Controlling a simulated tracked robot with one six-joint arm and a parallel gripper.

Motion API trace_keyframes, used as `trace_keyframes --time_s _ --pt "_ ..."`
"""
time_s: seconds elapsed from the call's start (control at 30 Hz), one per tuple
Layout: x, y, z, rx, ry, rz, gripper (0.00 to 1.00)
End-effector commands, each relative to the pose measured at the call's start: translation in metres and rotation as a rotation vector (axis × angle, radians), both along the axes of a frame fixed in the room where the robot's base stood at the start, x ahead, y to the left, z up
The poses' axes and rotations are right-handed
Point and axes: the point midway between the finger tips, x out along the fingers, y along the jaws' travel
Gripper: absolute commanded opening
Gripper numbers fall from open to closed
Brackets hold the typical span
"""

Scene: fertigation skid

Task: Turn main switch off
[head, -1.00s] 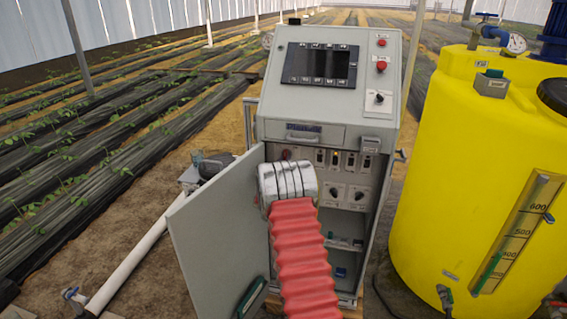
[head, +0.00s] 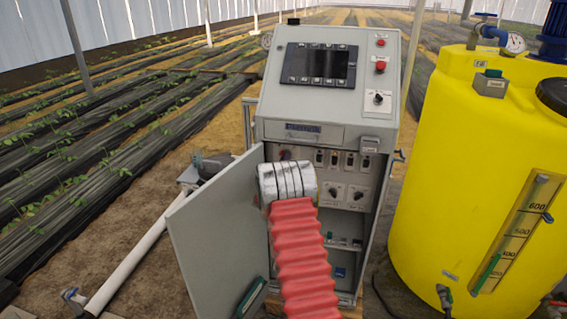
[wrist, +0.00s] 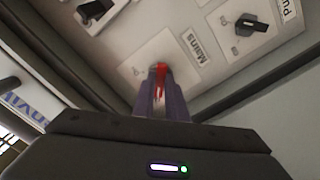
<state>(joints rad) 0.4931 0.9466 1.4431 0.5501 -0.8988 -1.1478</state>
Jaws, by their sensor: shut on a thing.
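The main switch (wrist: 161,68) is a red handle on a pale plate labelled "Mains" in the wrist view. My gripper (wrist: 162,84) is shut on this red handle, and its two fingers hide most of it. The handle's exact angle is hard to tell.
The cabinet door (head: 210,235) stands open on the left. Black rotary switches, one labelled "Pu..." (wrist: 246,24), sit close to my gripper on the same panel. A yellow tank (head: 450,180) stands close on the right. A white pipe (head: 130,262) lies at the left.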

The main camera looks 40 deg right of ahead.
Motion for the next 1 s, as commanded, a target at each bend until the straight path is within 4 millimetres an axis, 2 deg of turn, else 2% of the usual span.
trace_keyframes --time_s 0.47,0.5,0.73,1.0 --pt "-0.0011 0.0003 -0.0045 -0.007 0.021 -0.001 0.00" --pt "-0.0010 0.0003 -0.0046 -0.007 0.021 -0.001 0.14" --pt "-0.0004 0.0005 -0.0024 -0.008 0.018 0.000 0.30" --pt "-0.0001 0.0009 -0.0011 -0.009 0.016 0.001 0.31"
